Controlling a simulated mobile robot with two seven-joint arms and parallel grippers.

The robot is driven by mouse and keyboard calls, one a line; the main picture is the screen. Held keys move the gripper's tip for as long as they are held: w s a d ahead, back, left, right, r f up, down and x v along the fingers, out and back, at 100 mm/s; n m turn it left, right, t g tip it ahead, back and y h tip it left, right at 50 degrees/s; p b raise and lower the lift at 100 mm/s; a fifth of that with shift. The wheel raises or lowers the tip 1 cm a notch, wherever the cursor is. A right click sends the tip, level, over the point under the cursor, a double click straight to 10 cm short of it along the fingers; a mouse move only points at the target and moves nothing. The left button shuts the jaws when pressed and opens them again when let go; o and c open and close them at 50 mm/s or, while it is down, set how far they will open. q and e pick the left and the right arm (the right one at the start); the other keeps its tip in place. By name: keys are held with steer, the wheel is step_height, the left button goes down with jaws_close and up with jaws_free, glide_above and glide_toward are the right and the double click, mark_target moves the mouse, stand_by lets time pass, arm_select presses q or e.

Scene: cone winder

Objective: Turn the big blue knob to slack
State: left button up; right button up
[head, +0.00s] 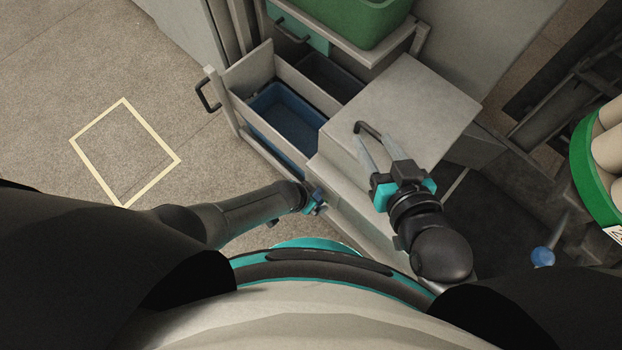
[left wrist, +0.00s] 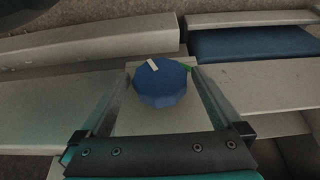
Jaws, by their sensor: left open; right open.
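The big blue knob (left wrist: 161,86) is faceted and sits on a pale plate, between the two fingers of my left gripper (left wrist: 157,88) in the left wrist view. The fingers are open, with a gap on each side of the knob. A white mark on the knob's top points up and slightly left. A small green mark (left wrist: 188,69) shows beside its upper right edge. In the head view my left gripper (head: 317,201) is at the front of the grey cabinet and mostly hides the knob.
An open drawer with a blue bin (head: 285,115) stands behind my left gripper. A green crate (head: 365,20) is on the shelf above. A green-rimmed drum with cream cones (head: 605,150) and a blue ball (head: 543,257) are at right.

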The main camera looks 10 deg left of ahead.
stand_by(0.3)
